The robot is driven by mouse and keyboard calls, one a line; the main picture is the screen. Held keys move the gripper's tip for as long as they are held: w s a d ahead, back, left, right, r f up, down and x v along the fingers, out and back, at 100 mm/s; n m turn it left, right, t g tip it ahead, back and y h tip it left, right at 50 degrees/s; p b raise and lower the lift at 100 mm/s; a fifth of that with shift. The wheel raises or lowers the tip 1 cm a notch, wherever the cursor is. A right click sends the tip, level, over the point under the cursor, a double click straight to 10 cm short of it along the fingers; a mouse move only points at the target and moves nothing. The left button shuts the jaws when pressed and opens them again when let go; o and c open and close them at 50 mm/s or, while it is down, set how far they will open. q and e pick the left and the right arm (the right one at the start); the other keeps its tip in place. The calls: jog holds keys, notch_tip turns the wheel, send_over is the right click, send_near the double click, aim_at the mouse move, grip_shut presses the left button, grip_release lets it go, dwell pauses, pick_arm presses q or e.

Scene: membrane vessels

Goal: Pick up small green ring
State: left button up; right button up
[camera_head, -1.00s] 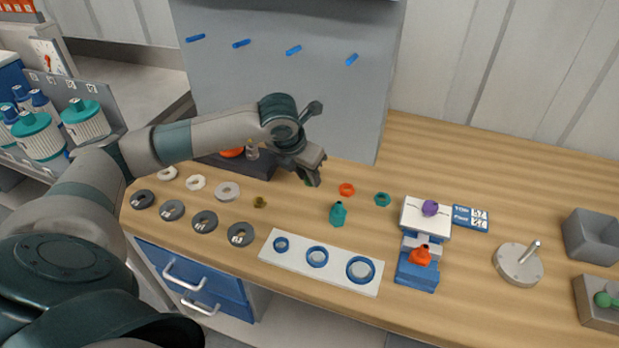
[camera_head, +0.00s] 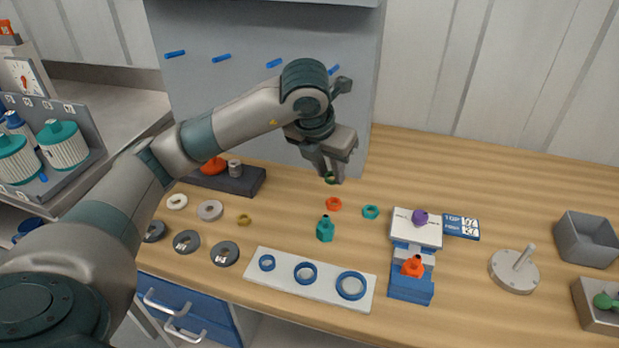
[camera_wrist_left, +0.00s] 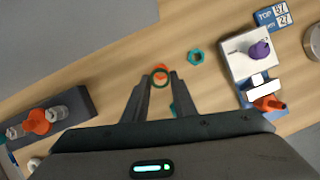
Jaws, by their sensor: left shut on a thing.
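The small green ring (camera_head: 330,178) is dark green and sits between the fingertips of my left gripper (camera_head: 333,175), held above the wooden table. In the left wrist view the ring (camera_wrist_left: 160,77) shows as a thin dark green circle at the tips of the left gripper (camera_wrist_left: 160,80), with the fingers closed on it. An orange ring (camera_head: 333,204) lies on the table below and shows partly through the green ring in the wrist view. My right gripper is not in view.
A teal ring (camera_head: 371,212) and a teal bottle-shaped piece (camera_head: 325,230) stand nearby. A white plate (camera_head: 256,279) holds blue rings. A blue stand with a white top (camera_head: 411,289) is to the right. A dark block (camera_head: 240,183) is behind left. Grey discs (camera_head: 187,241) lie at left.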

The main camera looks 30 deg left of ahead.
pick_arm(q)
jog(key=shift+d+r, duration=0.4)
jog(key=shift+d, duration=0.25)
jog(key=shift+d+r, duration=0.35)
jog(key=shift+d, duration=0.25)
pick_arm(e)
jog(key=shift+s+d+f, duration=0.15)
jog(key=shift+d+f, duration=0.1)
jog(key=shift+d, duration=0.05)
pick_arm(q)
jog(key=shift+r+p, duration=0.65)
jog(key=shift+r, duration=1.35)
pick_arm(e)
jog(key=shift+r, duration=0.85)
